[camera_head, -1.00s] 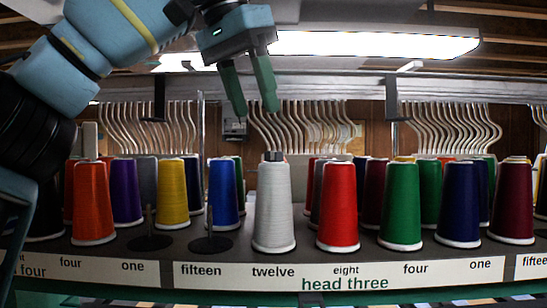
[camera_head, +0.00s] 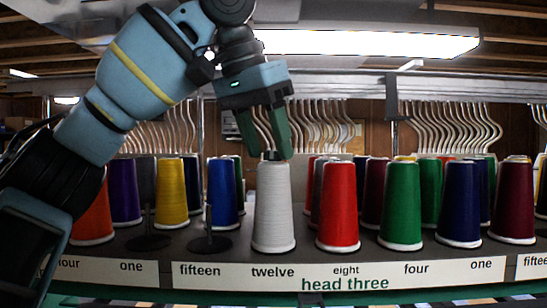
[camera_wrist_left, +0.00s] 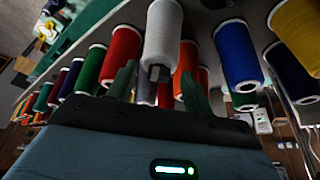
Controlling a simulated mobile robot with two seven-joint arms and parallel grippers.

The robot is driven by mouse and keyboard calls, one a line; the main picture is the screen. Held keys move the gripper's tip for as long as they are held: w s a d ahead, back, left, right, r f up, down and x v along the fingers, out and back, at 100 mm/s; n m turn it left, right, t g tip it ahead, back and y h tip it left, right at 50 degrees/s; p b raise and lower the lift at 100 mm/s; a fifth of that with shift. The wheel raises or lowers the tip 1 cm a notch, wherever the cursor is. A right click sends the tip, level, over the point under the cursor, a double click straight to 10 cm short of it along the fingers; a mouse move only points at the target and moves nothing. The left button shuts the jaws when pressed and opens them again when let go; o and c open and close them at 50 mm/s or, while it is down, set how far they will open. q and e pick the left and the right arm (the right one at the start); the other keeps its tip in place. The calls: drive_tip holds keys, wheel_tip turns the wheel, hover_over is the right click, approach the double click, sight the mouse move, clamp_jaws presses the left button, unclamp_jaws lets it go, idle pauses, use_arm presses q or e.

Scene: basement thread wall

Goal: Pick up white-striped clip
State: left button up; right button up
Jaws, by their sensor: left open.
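A small dark grey block (camera_head: 272,155) sits on top of the white thread cone (camera_head: 273,208) above the label "twelve"; it is probably the clip, but I cannot make out white stripes on it. It also shows in the wrist view at the tip of the white cone (camera_wrist_left: 158,73). My left gripper (camera_head: 268,154) points down with its green fingers apart. The fingertips are at the top of the white cone, one on either side of the block. In the wrist view the block appears between the fingers (camera_wrist_left: 160,82). I cannot tell if they touch it. My right gripper is out of view.
A red cone (camera_head: 337,206) stands close on the right of the white cone. A blue cone (camera_head: 222,193) stands behind on the left. An empty spool stand (camera_head: 208,243) is at the white cone's left. Curved metal tubes and a rail run behind.

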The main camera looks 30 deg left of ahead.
use_arm(q)
drive_tip(key=shift+f, duration=0.2)
drive_tip(key=c, duration=0.9)
drive_tip(key=shift+f, duration=0.15)
drive_tip(key=shift+c, duration=0.8)
